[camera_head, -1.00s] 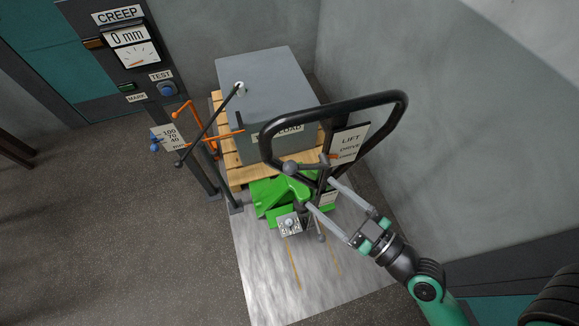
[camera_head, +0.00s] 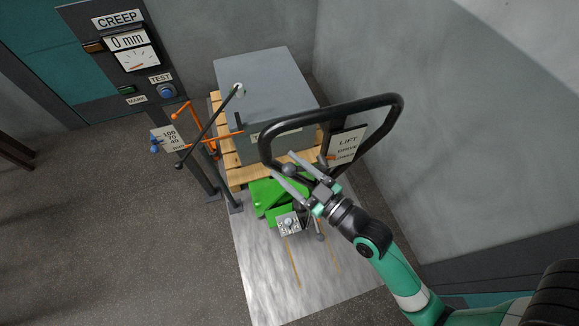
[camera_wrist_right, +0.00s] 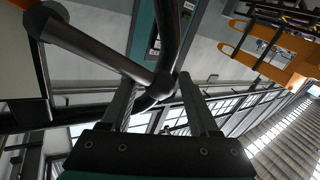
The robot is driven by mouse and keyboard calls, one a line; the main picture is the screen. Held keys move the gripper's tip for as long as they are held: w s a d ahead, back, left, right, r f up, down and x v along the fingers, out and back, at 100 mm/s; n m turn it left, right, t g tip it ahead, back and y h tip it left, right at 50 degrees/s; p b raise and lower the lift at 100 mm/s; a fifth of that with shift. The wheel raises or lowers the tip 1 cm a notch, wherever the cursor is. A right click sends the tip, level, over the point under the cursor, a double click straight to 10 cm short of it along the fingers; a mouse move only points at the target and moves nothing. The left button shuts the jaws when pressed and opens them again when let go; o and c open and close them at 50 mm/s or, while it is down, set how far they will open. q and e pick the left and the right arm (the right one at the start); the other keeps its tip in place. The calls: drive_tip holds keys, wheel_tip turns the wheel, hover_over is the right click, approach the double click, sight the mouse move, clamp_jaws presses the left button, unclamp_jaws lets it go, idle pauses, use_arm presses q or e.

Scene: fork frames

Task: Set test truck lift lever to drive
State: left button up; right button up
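The green test truck (camera_head: 270,190) stands with its black loop handle (camera_head: 398,125) raised. A white sign (camera_head: 347,143) beside the handle reads LIFT, DRIVE and a third word hard to read; an orange mark is at its left edge. The lift lever's dark knob (camera_head: 289,170) is partly hidden by my right gripper (camera_head: 284,164). In the right wrist view, a grey rod with dark ends (camera_wrist_right: 105,55) reaches between the fingers of my right gripper (camera_wrist_right: 160,90). These fingers are apart; I cannot tell whether they touch it. My left gripper is out of view.
A grey load block (camera_head: 265,85) sits on a wooden pallet (camera_head: 240,175) behind the truck. A post with orange and black arms (camera_head: 205,130) stands left. The creep gauge panel (camera_head: 125,50) reads 0 mm. A wall closes the right side; floor is clear at left.

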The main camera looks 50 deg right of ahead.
clamp_jaws()
drive_tip(key=shift+f, duration=0.2)
idle(1.0)
